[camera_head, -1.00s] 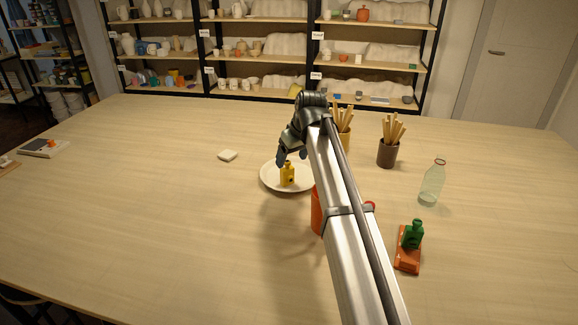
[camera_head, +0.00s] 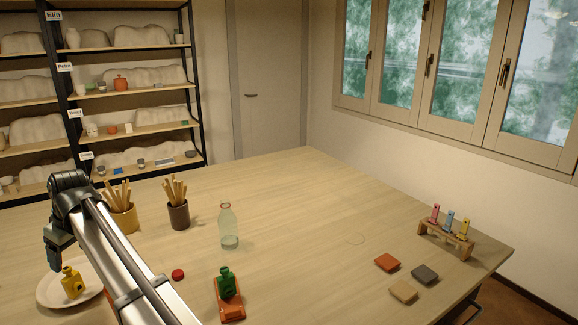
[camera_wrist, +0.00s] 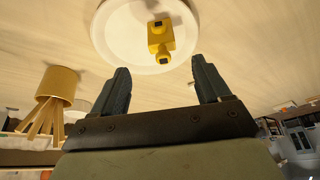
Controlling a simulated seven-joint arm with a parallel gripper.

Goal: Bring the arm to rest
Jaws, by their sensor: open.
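My gripper (camera_head: 56,262) hangs at the left edge of the head view, at the end of my outstretched arm. It is beside and a little above a yellow bottle (camera_head: 72,282) standing on a white plate (camera_head: 45,292). In the wrist view my two dark fingers (camera_wrist: 160,88) are spread apart with nothing between them. The yellow bottle (camera_wrist: 160,36) and the plate (camera_wrist: 107,42) lie beyond the fingertips, with a visible gap to the bottle.
Cups of wooden sticks (camera_head: 124,217) (camera_head: 178,214), a clear bottle (camera_head: 228,228), a red lid (camera_head: 178,274) and a green bottle (camera_head: 227,284) on an orange block (camera_head: 231,309) stand near my arm. Tiles (camera_head: 387,262) and a rack (camera_head: 446,240) are at right. The table's middle is clear.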

